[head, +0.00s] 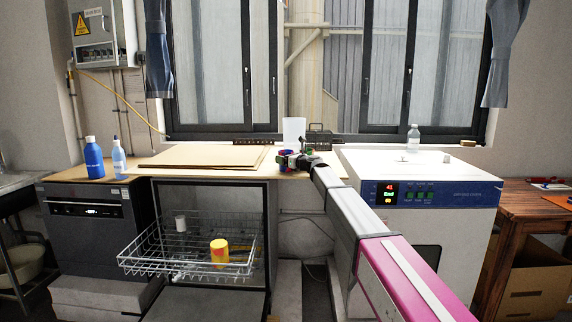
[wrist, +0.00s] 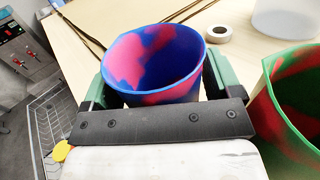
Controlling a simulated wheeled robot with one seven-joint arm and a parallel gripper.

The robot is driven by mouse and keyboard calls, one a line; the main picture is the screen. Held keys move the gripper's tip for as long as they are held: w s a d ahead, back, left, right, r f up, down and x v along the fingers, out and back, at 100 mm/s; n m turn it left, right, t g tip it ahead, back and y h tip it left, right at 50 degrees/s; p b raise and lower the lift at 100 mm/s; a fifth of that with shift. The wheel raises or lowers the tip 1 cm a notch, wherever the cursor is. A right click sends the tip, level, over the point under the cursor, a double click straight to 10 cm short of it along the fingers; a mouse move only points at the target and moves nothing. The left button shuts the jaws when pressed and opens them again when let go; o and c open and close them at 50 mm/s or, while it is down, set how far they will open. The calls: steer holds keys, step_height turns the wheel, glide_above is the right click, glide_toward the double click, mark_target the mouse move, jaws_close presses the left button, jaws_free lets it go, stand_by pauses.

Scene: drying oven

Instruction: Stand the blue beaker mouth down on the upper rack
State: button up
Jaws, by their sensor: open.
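The blue beaker (wrist: 155,62), swirled with pink-red, stands mouth up on the wooden counter. In the head view the blue beaker (head: 285,153) is small and partly hidden by my gripper (head: 293,160). In the wrist view my gripper (wrist: 153,80) is open, with one green finger on each side of the beaker; I cannot tell whether they touch it. The wire rack (head: 135,262) is pulled out of the dark cabinet below the counter, at the left.
A green-and-red beaker (wrist: 290,115) stands close to the right of my gripper. A white container (head: 294,130) and a tape roll (wrist: 218,35) are behind. Flat boards (head: 205,156) lie left on the counter. The white oven (head: 420,170) stands right of my arm.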

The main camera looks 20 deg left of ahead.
steer(key=c, duration=0.7)
steer(key=shift+r, duration=0.45)
steer(key=s+r, duration=0.3)
steer(key=s, duration=0.1)
steer(key=s+r, duration=0.7)
steer(key=shift+s, duration=0.3)
steer(key=shift+r, duration=0.1)
